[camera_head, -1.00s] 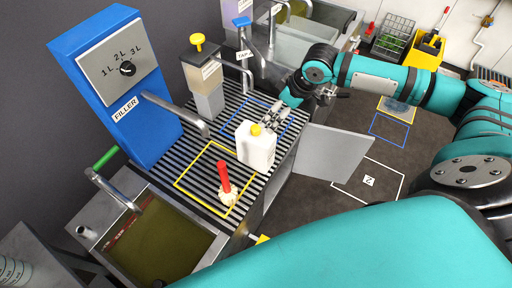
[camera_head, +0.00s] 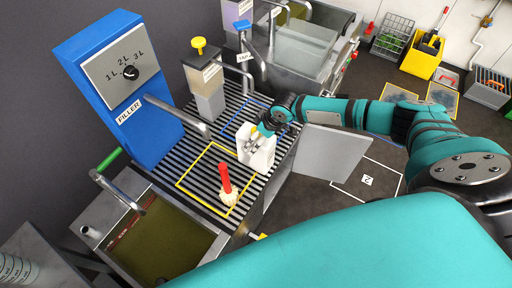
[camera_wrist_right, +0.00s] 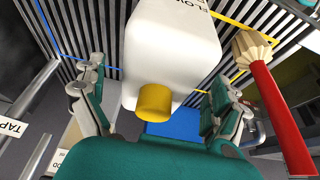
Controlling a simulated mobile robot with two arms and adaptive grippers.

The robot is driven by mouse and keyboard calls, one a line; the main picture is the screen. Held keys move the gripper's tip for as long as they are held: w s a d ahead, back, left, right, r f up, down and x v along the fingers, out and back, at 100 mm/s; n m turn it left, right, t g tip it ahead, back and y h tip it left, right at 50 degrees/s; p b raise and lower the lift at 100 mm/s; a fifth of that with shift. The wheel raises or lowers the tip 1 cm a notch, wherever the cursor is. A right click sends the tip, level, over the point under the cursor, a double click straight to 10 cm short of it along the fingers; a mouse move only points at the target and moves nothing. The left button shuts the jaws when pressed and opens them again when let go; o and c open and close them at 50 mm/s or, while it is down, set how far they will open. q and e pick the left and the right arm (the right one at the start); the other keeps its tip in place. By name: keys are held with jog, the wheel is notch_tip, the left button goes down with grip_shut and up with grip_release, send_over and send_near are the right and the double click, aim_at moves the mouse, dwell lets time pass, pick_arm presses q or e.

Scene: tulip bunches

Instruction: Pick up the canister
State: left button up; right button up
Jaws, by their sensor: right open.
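The canister (camera_head: 258,158) is white with a yellow cap and stands upright on the slatted rack between the yellow and blue outlines. My right gripper (camera_head: 256,137) is open at the canister's top and covers part of it in the head view. In the right wrist view the canister (camera_wrist_right: 172,50) and its yellow cap (camera_wrist_right: 155,102) lie between the two spread fingers of the gripper (camera_wrist_right: 158,95). Gaps show on both sides, and I see no grip on it. My left gripper is not in view.
A brush with a red handle (camera_head: 225,178) stands inside the yellow outline, close to the canister. The blue filler (camera_head: 120,90) with its spout is at the left. A dispenser with a yellow knob (camera_head: 204,82) stands behind. A sink (camera_head: 150,245) is at the front left.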

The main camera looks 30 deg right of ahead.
jog(key=shift+x, duration=0.85)
jog(key=shift+r, duration=0.1)
jog(key=c, duration=1.7)
jog(key=shift+w+r, duration=0.15)
jog(key=shift+w, duration=0.05)
